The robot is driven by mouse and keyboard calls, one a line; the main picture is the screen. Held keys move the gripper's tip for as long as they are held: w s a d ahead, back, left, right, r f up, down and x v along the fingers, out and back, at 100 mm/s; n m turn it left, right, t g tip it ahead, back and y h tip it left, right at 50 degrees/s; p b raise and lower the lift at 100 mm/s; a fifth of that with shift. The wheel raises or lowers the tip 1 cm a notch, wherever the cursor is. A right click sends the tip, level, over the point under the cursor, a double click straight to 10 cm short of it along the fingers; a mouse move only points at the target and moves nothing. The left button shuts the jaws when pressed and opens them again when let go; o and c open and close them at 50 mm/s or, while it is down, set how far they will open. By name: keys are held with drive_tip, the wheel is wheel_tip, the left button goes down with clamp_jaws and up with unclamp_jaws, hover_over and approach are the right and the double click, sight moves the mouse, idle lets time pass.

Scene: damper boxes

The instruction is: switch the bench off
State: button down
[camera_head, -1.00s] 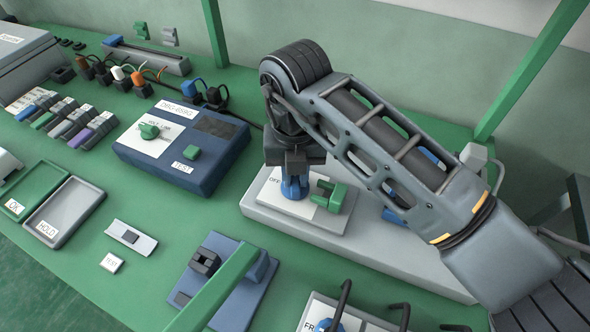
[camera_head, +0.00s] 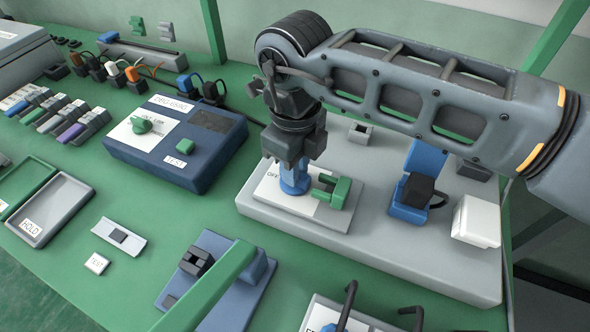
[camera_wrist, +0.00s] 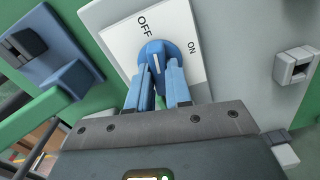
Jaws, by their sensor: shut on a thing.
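A blue rotary knob (camera_wrist: 155,50) with a white mark stands on a white plate (camera_wrist: 118,42) lettered OFF and ON. In the wrist view its mark points roughly up the picture, nearer OFF than ON. My gripper (camera_wrist: 158,84) has its two blue fingers closed on either side of the knob. In the head view my gripper (camera_head: 293,180) comes down from above onto the same plate (camera_head: 268,188), with OFF readable at its left; the ON lettering cannot be made out there. The plate sits on a long grey base (camera_head: 370,250).
A green bracket (camera_head: 333,191) stands close right of my fingers. A blue holder with a black block (camera_head: 418,192) and a white box (camera_head: 476,221) stand farther right. A blue tester box (camera_head: 180,145) is at left; a green bar (camera_head: 215,285) crosses in front.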

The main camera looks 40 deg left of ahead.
drive_tip(key=shift+n+b, duration=0.6)
drive_tip(key=shift+n, duration=0.5)
drive_tip(key=c, duration=1)
unclamp_jaws()
drive_tip(key=shift+c, duration=0.2)
drive_tip(key=shift+r, duration=0.1)
wheel_tip(320, 180, up, 8)
drive_tip(key=shift+f+b, duration=0.15)
drive_tip(key=shift+b, duration=0.25)
